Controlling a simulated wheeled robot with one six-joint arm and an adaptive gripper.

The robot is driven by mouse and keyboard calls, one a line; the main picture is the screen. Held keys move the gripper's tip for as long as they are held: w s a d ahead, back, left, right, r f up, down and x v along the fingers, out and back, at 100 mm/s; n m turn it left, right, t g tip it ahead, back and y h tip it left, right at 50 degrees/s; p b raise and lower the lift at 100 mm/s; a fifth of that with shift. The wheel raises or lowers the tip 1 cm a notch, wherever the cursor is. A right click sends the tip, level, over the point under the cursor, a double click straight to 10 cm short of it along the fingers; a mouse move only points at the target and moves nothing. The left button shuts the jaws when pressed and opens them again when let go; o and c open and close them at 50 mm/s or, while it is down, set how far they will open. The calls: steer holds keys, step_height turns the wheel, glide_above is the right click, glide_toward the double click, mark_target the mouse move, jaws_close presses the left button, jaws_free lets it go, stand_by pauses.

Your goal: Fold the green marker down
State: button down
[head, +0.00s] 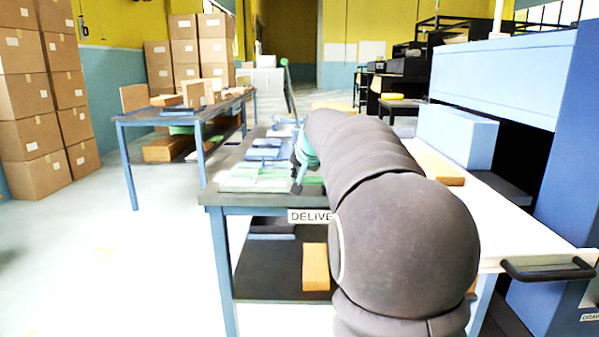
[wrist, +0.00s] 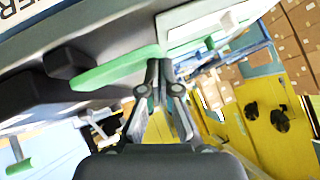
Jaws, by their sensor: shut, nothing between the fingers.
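A green bar (wrist: 118,68), which looks like the green marker, lies across the upper left of the wrist view. Its right end is right beside the tips of my gripper (wrist: 158,68); I cannot tell whether they touch. My gripper's two fingers are together with nothing between them. In the head view my dark arm covers most of the gripper and the area around it. Flat pale green pieces (head: 255,182) lie on the table left of my arm there, and I cannot tell whether the marker is among them.
The table (head: 213,197) with a "DELIVE…" label (head: 309,216) carries blue items (head: 265,148). A white worktop (head: 530,228) with a black handle (head: 548,270) is at right. Another table (head: 130,118) and stacked boxes (head: 25,95) stand left. The floor at left is clear.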

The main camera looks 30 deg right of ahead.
steer(key=shift+s+f, duration=0.1)
steer(key=shift+f, duration=0.25)
steer(key=shift+s+d+f+b, duration=0.25)
steer(key=shift+d+f+b, duration=0.1)
steer(key=shift+d+b, duration=0.1)
steer(key=shift+s+d, duration=0.1)
steer(key=shift+d, duration=0.05)
step_height(320, 180, up, 5)
steer(key=p, duration=0.3)
steer(key=shift+r+p, duration=0.15)
steer(key=shift+p, duration=0.25)
steer(key=s+a+r, duration=0.4)
steer(key=s+r, duration=0.2)
steer(key=shift+r+b, duration=0.3)
steer(key=shift+r, duration=0.1)
